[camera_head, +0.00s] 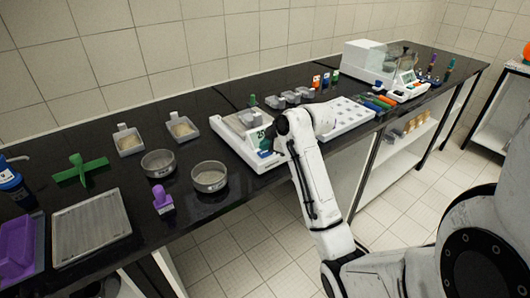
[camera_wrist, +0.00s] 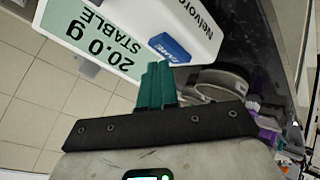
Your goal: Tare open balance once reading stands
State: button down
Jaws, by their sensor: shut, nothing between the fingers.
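The open balance (camera_head: 226,137) is white and stands on the black bench near the middle of the head view. In the wrist view its front panel (camera_wrist: 203,25) appears upside down, and the pale green display (camera_wrist: 93,36) reads 20.0 g STABLE. A blue button (camera_wrist: 170,47) with small white lettering sits beside the display. My gripper (camera_wrist: 157,68) is shut and empty, its teal fingertips just at the near edge of the button. Whether they touch it I cannot tell. In the head view my arm covers part of the balance front.
An enclosed balance (camera_head: 369,66) stands at the back right. A white rack (camera_head: 347,117) lies right of my arm. Two round sieves (camera_head: 209,177) and a purple stamp-like object (camera_head: 163,201) stand to the left. Square scoops (camera_head: 182,129) with powder sit behind them.

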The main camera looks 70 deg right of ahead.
aim_at(267, 154)
jog(key=shift+f, duration=0.45)
dwell(0.7)
jog(key=shift+r, duration=0.1)
jog(key=shift+r+p, duration=0.65)
jog(key=shift+r, duration=0.1)
notch_tip(267, 154, up, 5)
jog(key=p, duration=0.4)
jog(key=shift+r+p, duration=0.1)
jog(key=shift+p, duration=0.2)
dwell(0.6)
